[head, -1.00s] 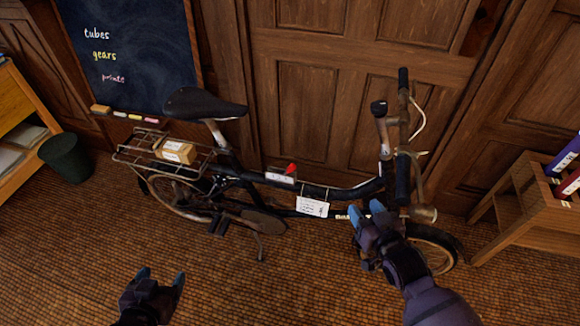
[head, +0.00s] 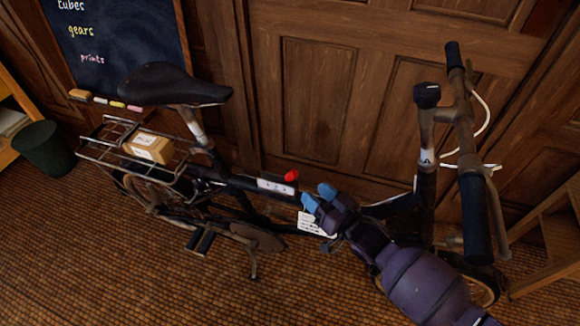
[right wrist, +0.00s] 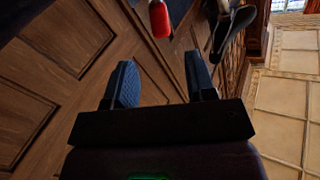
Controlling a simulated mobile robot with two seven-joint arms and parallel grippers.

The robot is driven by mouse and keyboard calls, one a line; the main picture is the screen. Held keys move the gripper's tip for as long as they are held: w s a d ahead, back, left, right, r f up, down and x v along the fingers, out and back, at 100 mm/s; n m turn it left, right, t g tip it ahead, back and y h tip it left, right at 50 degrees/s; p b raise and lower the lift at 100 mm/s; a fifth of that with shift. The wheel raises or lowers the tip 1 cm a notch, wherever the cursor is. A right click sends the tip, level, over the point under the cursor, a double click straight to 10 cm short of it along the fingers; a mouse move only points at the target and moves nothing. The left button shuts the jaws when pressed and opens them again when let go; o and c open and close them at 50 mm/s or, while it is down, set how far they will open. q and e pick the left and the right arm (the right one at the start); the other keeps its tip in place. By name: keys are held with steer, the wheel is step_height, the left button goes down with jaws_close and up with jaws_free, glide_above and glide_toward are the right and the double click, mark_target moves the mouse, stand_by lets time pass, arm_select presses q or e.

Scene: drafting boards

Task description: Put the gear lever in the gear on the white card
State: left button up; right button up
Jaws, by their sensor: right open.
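The gear lever (head: 291,175) has a red knob and stands at the right end of a white number plate (head: 274,187) on the bicycle's top tube. Its red knob also shows at the top of the right wrist view (right wrist: 159,18). The white card (head: 306,224) hangs below the tube, partly covered by my right gripper; its writing is too small to read. My right gripper (head: 318,196) is open and empty, its blue fingertips just right of the knob and apart from it. My left gripper is out of view.
The bicycle's handlebar (head: 468,150) rises to the right, close to my right arm. The saddle (head: 172,84) and a rear rack with a cardboard box (head: 148,147) are at left. A chalkboard (head: 115,45), a dark bin (head: 44,150) and wooden panelling (head: 320,90) stand behind.

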mark_target(292, 174)
steer(key=b+x, duration=0.2)
steer(key=x, duration=0.7)
steer(key=shift+a, duration=0.2)
steer(key=shift+w+a+r, duration=0.1)
steer(key=shift+w+a, duration=0.25)
steer(key=shift+w, duration=0.2)
jaws_close()
